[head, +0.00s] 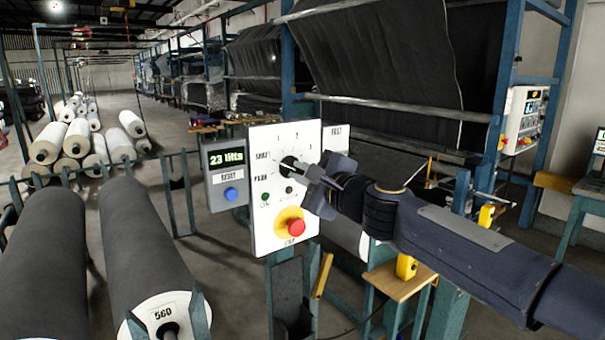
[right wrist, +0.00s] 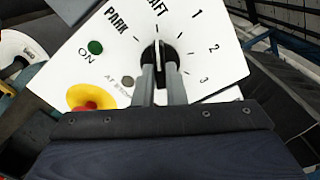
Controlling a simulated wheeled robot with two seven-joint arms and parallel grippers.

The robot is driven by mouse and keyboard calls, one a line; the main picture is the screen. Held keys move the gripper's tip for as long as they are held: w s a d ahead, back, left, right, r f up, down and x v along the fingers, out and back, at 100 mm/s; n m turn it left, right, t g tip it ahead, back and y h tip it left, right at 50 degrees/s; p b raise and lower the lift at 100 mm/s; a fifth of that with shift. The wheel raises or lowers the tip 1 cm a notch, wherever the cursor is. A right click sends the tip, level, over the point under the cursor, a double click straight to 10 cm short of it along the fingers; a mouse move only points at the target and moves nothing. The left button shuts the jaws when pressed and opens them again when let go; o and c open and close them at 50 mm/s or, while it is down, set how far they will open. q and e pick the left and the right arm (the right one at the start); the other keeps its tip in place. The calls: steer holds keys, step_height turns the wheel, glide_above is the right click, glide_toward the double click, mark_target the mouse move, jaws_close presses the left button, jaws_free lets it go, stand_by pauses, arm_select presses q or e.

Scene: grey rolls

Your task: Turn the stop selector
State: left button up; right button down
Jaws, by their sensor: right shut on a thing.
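The stop selector is a black knob on a white control panel (head: 265,225). In the right wrist view the knob (right wrist: 159,52) has a white pointer line that points up towards a label ending in "AFT". Marks for PARK, 1, 2 and 3 stand around it. My left gripper is not in view.
Below the knob sit a green ON light (right wrist: 95,47) and a red stop button (head: 296,227) on a yellow base. A display box (head: 225,175) reading 23 with a blue button stands at the left. Grey rolls (head: 145,240) lie at the lower left.

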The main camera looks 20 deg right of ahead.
steer(key=shift+n, duration=0.4)
steer(key=n+b, duration=0.1)
steer(key=n, duration=0.2)
steer(key=shift+n+b, duration=0.6)
steer(key=shift+n, duration=1.4)
steer(key=c, duration=1.5)
jaws_free()
steer(key=b+v, duration=0.1)
steer(key=v, duration=0.7)
